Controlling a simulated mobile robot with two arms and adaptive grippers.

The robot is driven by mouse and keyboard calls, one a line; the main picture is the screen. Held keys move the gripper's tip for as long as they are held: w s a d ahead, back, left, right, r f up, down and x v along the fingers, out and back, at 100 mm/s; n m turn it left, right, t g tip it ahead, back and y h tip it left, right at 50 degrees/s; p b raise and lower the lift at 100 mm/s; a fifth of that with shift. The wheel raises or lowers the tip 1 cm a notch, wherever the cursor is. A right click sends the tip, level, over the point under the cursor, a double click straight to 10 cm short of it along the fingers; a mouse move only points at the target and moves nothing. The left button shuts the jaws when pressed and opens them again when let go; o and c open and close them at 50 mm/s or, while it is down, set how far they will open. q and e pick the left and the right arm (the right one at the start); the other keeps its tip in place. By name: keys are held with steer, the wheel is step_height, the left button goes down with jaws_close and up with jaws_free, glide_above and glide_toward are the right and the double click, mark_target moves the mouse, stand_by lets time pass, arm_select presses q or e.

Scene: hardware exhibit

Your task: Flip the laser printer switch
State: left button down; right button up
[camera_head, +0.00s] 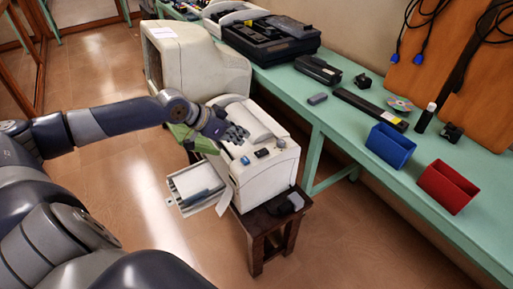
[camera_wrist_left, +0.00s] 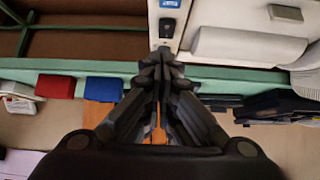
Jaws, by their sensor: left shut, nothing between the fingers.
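The white laser printer (camera_head: 265,180) stands on a small dark brown stool, with its front tray (camera_head: 192,185) pulled open. My left gripper (camera_head: 240,136) is over the printer's top, near these controls. In the left wrist view the gripper (camera_wrist_left: 163,60) is shut and empty, its tips close to a dark control (camera_wrist_left: 167,27), with a blue control (camera_wrist_left: 170,4) beyond. I cannot tell if the tips touch anything. My right gripper is not in view.
A green bench (camera_head: 330,115) runs along the wall behind the printer, bearing a blue holder (camera_head: 391,146), a red holder (camera_head: 447,187) and a black device (camera_head: 270,40). An old beige monitor (camera_head: 195,70) stands left of the printer. The tiled floor in front is clear.

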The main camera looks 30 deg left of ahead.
arm_select(q)
steer(key=r, duration=0.1)
steer(key=a+r, duration=0.1)
steer(key=shift+r, duration=0.3)
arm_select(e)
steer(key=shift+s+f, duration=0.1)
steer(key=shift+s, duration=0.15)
arm_select(q)
steer(key=shift+w+d+f, duration=0.1)
steer(key=shift+w+d, duration=0.05)
steer(key=p, duration=0.2)
glide_above(266, 150)
steer(key=s+a, duration=0.1)
steer(key=s, duration=0.2)
step_height(266, 150, down, 7)
steer(key=shift+s+a+r, duration=0.1)
step_height(266, 150, down, 3)
steer(key=shift+a+r, duration=0.1)
steer(key=shift+r, duration=0.05)
steer(key=shift+s+f, duration=0.15)
steer(key=shift+f, duration=0.55)
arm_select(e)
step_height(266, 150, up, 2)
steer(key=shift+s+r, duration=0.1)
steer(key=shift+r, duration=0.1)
arm_select(q)
steer(key=shift+f, duration=0.15)
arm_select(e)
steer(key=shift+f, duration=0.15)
